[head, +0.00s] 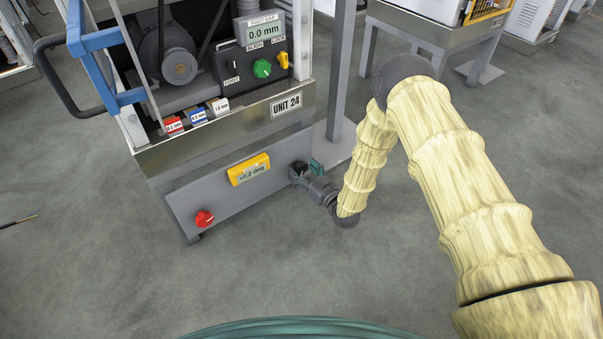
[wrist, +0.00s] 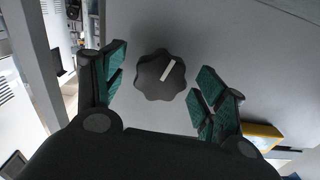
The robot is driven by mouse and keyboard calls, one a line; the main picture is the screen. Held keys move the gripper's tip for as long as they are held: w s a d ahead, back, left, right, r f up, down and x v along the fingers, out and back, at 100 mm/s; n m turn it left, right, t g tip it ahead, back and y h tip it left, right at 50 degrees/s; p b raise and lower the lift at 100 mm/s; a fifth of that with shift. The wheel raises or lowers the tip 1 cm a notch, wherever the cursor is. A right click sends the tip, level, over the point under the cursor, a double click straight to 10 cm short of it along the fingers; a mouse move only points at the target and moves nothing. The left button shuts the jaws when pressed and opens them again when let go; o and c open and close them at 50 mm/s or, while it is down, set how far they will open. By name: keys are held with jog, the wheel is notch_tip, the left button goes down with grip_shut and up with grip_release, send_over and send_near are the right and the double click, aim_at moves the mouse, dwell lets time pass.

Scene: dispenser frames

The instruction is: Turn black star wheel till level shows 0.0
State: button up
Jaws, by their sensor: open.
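The black star wheel (wrist: 158,78) is on the grey front panel, its white mark pointing up and right. In the head view the wheel (head: 298,168) is small and partly covered by my gripper. My gripper (head: 309,172) is open in front of it. In the wrist view its green-padded fingers (wrist: 160,76) stand on either side of the wheel, with a visible gap on both sides. How deep they reach is hard to tell. The yellow level (head: 249,170) reads +0.2 deg. Its yellow case also shows in the wrist view (wrist: 262,134).
A red knob (head: 204,218) sits lower left on the panel. Above are a FOOT GAP display (head: 263,31) reading 0.0 mm, a green knob (head: 262,68) and a yellow lock lever (head: 283,60). A grey post (head: 341,70) stands right of the machine. The floor in front is clear.

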jog(key=shift+w+a, duration=0.45)
jog(key=shift+w, duration=0.05)
jog(key=shift+c, duration=0.2)
jog(key=c, duration=1)
jog(key=shift+r+m+p, duration=0.2)
jog(key=shift+m+p, duration=0.1)
jog(key=shift+p, duration=0.15)
jog(key=shift+f+p, duration=0.1)
jog(key=shift+p, duration=0.2)
jog(key=shift+f, duration=0.1)
jog(key=o, duration=1)
jog(key=shift+o, duration=0.2)
